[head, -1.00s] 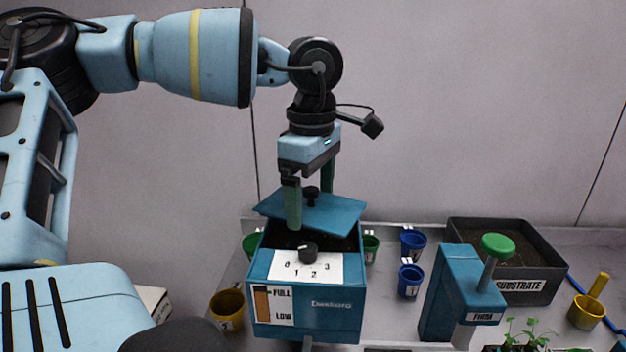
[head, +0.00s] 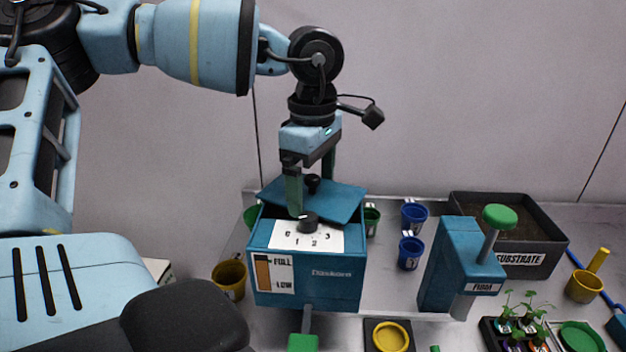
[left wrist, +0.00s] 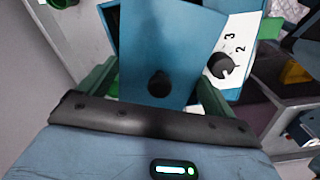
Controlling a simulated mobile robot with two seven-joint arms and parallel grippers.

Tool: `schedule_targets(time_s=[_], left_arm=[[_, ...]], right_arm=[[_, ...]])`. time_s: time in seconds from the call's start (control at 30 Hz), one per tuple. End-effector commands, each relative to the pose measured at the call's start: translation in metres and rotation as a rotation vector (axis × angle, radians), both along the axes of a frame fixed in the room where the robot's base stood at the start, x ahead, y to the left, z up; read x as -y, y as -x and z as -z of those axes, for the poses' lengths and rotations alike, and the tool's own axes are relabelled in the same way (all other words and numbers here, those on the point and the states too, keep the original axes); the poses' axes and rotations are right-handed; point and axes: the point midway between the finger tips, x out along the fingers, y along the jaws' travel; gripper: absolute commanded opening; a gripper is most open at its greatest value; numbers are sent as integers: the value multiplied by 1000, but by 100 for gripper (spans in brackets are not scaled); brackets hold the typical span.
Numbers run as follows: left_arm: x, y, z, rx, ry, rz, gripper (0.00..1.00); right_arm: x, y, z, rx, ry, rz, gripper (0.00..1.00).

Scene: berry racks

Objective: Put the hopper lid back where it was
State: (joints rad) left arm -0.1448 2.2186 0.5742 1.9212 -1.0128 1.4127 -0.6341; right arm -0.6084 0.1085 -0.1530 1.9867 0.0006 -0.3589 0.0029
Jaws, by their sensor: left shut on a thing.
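The blue hopper lid (head: 338,200), a flat plate with a black knob (head: 313,183), is in my left gripper (head: 310,195). The gripper's green fingers are shut on the lid, one on either side of the knob. The lid is over the open top of the blue hopper (head: 335,288), turned slightly askew. A dark strip of the opening shows at its front left. Whether the lid touches the rim I cannot tell. In the left wrist view the lid (left wrist: 165,40) lies between the fingers (left wrist: 157,95), and part of the opening shows beside it. My right gripper is not in view.
The hopper's dial (head: 308,222) is close to the front finger. Blue cups (head: 410,254) and a green cup (head: 371,221) stand right of the hopper, a yellow cup (head: 229,278) left. A blue press (head: 450,265) and a substrate bin (head: 545,262) are farther right.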

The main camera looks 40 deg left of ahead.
Motion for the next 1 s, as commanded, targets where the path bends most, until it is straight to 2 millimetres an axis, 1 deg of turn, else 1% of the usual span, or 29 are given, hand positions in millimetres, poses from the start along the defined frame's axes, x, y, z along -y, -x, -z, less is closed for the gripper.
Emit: schedule_targets(time_s=[0.13,0.17,0.2,0.23,0.47,0.57,0.67,0.9,1.0], left_arm=[[0,0,3,-1,0,0,65],[0,0,3,-1,0,0,93],[0,0,3,0,0,0,98],[0,0,2,0,0,0,100],[0,0,3,-1,0,0,100],[0,-1,-4,1,-1,-1,100],[0,-1,-17,3,-2,-2,100],[0,-1,-55,3,-2,-2,100],[0,-1,-66,1,0,-1,100]], right_arm=[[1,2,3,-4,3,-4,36],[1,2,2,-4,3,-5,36],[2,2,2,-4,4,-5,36],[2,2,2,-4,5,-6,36],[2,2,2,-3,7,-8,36],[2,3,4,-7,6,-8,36],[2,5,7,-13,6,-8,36],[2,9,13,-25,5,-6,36],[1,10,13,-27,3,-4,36]])
